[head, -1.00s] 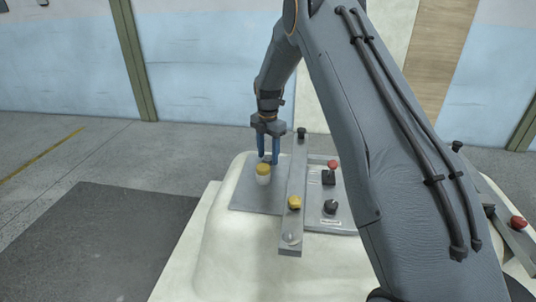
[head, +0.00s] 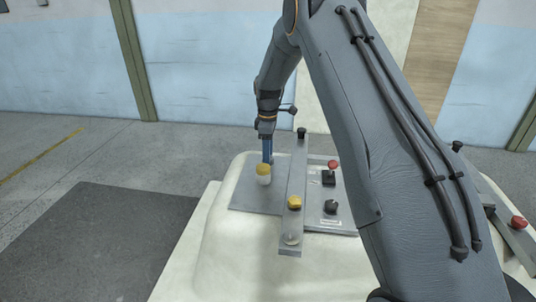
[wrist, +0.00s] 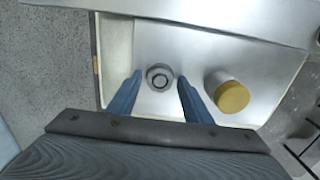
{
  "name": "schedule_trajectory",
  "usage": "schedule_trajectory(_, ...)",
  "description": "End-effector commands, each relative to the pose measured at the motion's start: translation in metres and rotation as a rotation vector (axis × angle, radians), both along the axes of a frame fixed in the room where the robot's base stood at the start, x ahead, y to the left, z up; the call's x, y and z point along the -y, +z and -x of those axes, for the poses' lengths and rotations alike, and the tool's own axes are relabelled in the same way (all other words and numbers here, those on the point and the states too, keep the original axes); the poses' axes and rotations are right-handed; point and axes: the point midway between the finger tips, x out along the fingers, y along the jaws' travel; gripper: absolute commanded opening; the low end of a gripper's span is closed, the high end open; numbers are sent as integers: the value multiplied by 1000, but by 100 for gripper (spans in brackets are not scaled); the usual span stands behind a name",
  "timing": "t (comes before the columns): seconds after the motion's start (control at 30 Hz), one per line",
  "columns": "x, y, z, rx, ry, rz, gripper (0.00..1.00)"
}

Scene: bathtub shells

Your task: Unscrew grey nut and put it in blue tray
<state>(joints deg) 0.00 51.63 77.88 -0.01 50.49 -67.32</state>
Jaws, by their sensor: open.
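The grey nut (wrist: 160,77) is a small round grey piece with a dark ring, standing on the metal plate (wrist: 200,60) in the wrist view. My gripper (wrist: 159,84) is open, with one blue finger on each side of the nut and a gap visible on both sides. In the head view my gripper (head: 267,158) points down at the plate, behind the yellow-capped knob, its fingers lined up one behind the other. The nut is hidden there. No blue tray shows in either view.
A yellow-capped white knob (wrist: 232,96) stands close to the right finger. A raised grey bar (head: 293,222) with a yellow knob (head: 294,202) crosses the plate.

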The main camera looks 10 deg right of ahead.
Motion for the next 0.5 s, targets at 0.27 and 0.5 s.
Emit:
schedule_trajectory(0.27,0,0,0,0,2,0,12)
schedule_trajectory(0.5,0,0,0,0,117,0,5)
